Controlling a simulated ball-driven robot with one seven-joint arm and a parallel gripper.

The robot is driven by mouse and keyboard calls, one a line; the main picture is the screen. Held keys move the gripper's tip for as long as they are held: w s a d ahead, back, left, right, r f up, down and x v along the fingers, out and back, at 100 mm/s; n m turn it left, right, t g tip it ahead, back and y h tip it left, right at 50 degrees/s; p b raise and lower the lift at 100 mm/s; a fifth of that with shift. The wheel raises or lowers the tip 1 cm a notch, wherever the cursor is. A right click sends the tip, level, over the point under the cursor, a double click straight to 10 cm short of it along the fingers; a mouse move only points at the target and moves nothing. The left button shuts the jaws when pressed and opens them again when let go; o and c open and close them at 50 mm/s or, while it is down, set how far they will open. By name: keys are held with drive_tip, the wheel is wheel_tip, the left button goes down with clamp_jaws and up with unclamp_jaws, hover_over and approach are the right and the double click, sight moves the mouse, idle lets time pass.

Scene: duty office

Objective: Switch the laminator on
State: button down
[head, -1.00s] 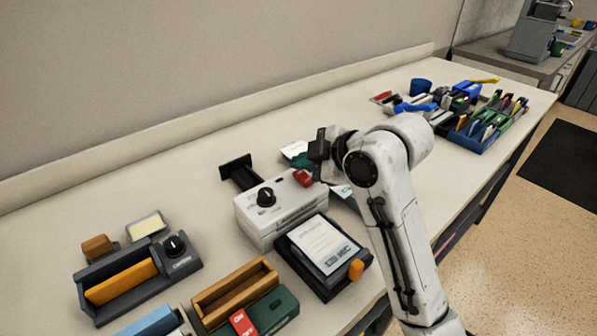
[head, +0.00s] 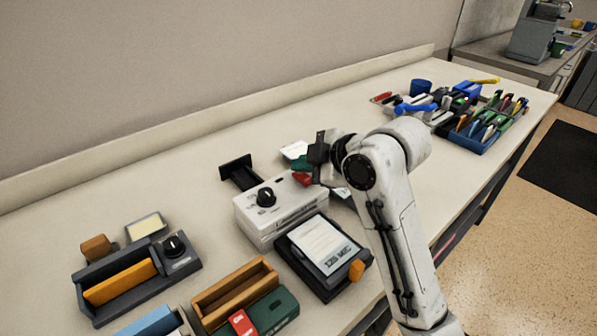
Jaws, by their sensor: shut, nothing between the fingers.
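The laminator (head: 283,215) is a white box in the middle of the bench. It has a black knob (head: 266,197) on top and a red rocker switch (head: 302,179) at its back right corner. A dark upright tray (head: 238,171) stands behind it. My gripper (head: 316,168) is shut and empty, close beside the red switch at the right end of the laminator. I cannot tell whether the fingertips touch the switch. My arm hides part of the bench right of the laminator.
A dark tray with a printed sheet (head: 323,247) stands in front of the laminator. A grey unit with an orange bar (head: 125,284), a wooden tray (head: 235,291) and a green box (head: 275,311) stand at left. Blue organisers (head: 468,137) stand far right. The bench along the wall is clear.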

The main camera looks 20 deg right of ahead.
sight(307, 180)
idle(0.4)
drive_tip(key=shift+s+r+p, duration=0.1)
drive_tip(key=shift+r+p, duration=0.65)
drive_tip(key=shift+p, duration=0.05)
drive_tip(key=r+p, duration=0.4)
drive_tip(key=r, duration=0.1)
drive_tip(key=shift+s+d, duration=0.15)
drive_tip(key=shift+s, duration=0.25)
drive_tip(key=shift+f, duration=0.1)
